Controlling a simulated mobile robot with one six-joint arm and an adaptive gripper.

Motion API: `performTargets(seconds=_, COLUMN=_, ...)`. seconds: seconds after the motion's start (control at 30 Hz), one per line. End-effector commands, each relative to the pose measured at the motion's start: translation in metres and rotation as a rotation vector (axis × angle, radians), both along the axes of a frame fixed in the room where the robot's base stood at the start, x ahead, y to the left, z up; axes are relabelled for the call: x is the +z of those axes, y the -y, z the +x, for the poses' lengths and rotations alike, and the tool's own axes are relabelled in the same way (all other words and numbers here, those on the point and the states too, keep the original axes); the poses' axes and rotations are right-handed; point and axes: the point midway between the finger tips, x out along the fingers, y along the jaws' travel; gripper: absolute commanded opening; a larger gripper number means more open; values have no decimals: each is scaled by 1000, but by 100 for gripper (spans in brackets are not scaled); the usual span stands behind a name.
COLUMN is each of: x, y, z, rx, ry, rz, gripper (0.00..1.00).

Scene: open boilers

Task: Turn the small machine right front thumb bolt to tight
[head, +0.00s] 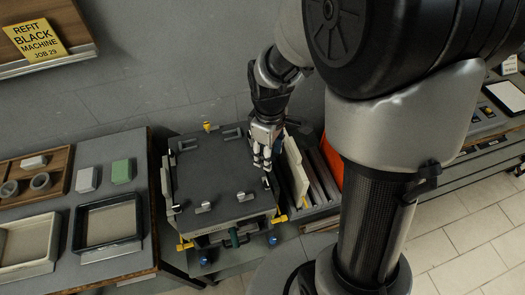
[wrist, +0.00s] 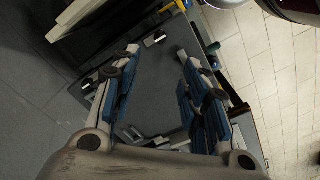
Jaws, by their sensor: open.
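The small machine (head: 215,165) has a flat dark grey top and stands in the middle of the head view. A yellow thumb bolt (head: 280,219) sticks out at its right front corner; I cannot tell how tight it is. Another yellow bolt (head: 185,245) is at the left front and one (head: 207,126) at the back. My gripper (head: 262,163) is open and empty, pointing down over the right edge of the top, behind the right front bolt. In the wrist view its two spread fingers (wrist: 157,55) frame the dark top (wrist: 158,85).
Small metal clips (head: 245,194) stand on the top. Pale upright panels (head: 296,170) and an orange panel (head: 332,160) stand close at the right. A bench with trays (head: 108,222) is at the left. Blue knobs (head: 272,239) and a green handle (head: 234,236) sit low in front.

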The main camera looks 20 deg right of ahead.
Motion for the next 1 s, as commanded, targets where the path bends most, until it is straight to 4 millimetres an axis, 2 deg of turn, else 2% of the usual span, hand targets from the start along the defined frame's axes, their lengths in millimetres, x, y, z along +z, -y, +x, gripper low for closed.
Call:
performTargets(seconds=0.03, x=-13, y=0, z=-1, rx=-1, ry=-6, rz=0, gripper=41)
performTargets(seconds=0.4, x=-95, y=0, z=-2, rx=-2, ry=-6, rz=-1, gripper=41)
performTargets(seconds=0.6, x=-132, y=0, z=-2, rx=-3, ry=-4, rz=0, gripper=41)
performTargets(seconds=0.8, x=-153, y=0, z=-1, rx=-3, ry=-1, rz=0, gripper=41)
performTargets(seconds=1.0, x=-158, y=0, z=-1, rx=-3, ry=-1, rz=0, gripper=41)
